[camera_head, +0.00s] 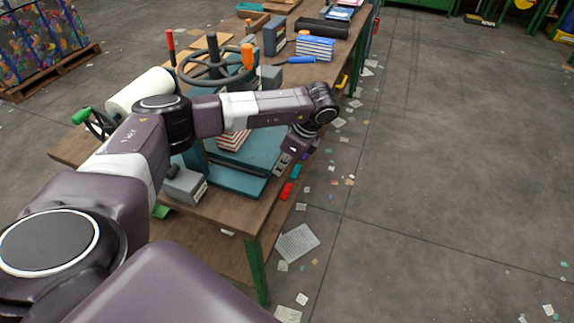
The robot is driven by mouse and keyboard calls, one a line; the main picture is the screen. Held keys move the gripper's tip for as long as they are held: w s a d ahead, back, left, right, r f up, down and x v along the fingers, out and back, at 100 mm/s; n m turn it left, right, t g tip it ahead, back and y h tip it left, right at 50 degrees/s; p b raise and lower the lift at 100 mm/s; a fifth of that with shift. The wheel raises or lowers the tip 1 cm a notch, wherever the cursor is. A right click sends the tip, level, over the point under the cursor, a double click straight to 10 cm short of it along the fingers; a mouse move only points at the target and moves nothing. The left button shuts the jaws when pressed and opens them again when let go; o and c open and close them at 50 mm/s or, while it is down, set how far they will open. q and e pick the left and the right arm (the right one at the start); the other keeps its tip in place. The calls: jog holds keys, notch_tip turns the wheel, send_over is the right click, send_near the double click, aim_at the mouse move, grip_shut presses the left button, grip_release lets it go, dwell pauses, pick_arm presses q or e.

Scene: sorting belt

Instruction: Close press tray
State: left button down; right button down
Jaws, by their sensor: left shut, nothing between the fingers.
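The press is teal, with a dark handwheel (215,66) on top and an orange knob. Its flat teal tray (236,181) sticks out low at the front, over the wooden table. A red-and-white stack (232,141) sits behind it, partly hidden by my arm. My left gripper (281,170) points down at the right edge of the teal parts, shut and empty. I cannot tell whether it touches the tray. My left arm crosses over the press and hides much of its middle. My right gripper is not in view.
A grey box (184,186) stands left of the tray on the table (228,214). Small red (286,191) and teal (296,171) pieces lie near the right edge. The floor to the right is open, with scattered paper.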

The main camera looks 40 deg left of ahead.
aim_at(264, 162)
pick_arm(q)
jog(key=a, duration=0.2)
jog(key=s+a, duration=0.1)
jog(key=a, duration=0.1)
jog(key=shift+s+a+b, duration=0.1)
jog(key=shift+a+b, duration=0.2)
jog(key=shift+a, duration=0.1)
